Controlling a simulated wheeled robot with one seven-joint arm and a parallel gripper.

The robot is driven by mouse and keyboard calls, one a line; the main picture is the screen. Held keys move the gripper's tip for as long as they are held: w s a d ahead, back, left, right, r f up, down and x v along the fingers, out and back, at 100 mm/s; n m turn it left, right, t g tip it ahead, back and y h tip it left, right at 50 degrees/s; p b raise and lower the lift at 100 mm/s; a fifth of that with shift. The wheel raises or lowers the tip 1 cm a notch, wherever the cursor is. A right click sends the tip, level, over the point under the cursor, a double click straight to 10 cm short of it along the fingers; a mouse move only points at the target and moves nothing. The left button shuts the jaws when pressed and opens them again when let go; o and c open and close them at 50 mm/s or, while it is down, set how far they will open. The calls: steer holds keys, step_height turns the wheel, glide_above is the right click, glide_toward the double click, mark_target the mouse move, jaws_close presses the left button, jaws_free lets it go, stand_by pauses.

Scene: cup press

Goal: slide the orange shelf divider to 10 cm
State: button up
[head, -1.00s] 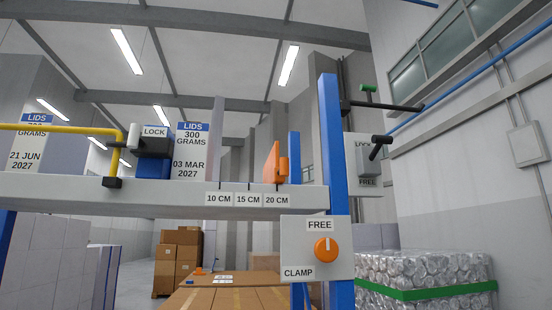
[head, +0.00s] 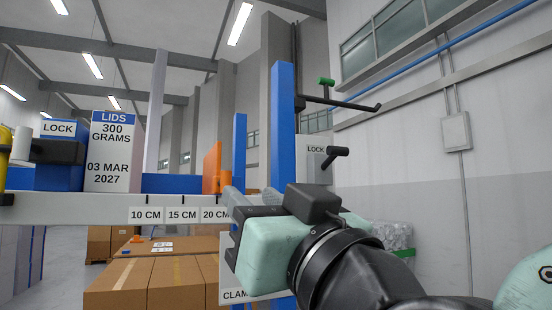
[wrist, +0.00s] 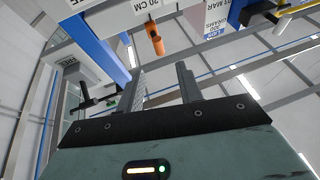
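The orange shelf divider (head: 212,165) stands upright on the shelf at the 20 CM label (head: 214,215), with a short orange handle at its front. The 10 CM label (head: 146,215) is further left, and the shelf edge between is clear. My gripper (head: 232,198) is in front of the shelf, just below and right of the divider. In the wrist view its two fingers (wrist: 161,82) are apart with nothing between them. The orange divider part (wrist: 154,40) lies beyond the fingertips, apart from them. My gripper hides the clamp knob; part of its panel (head: 234,295) shows.
A blue upright post (head: 283,110) stands right of the divider. A white LIDS 300 GRAMS box (head: 112,150) and a blue LOCK unit (head: 62,160) are on the shelf at left. Cardboard boxes (head: 150,280) are below.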

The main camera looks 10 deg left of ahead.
mark_target(229, 174)
steer(key=p+x, duration=0.5)
steer(key=x, duration=0.5)
steer(key=shift+r, duration=0.15)
steer(key=shift+p+x, duration=0.3)
steer(key=shift+x, duration=0.45)
steer(key=shift+w, duration=0.1)
jaws_close()
steer(key=shift+a+f, duration=0.1)
steer(key=shift+f, duration=0.1)
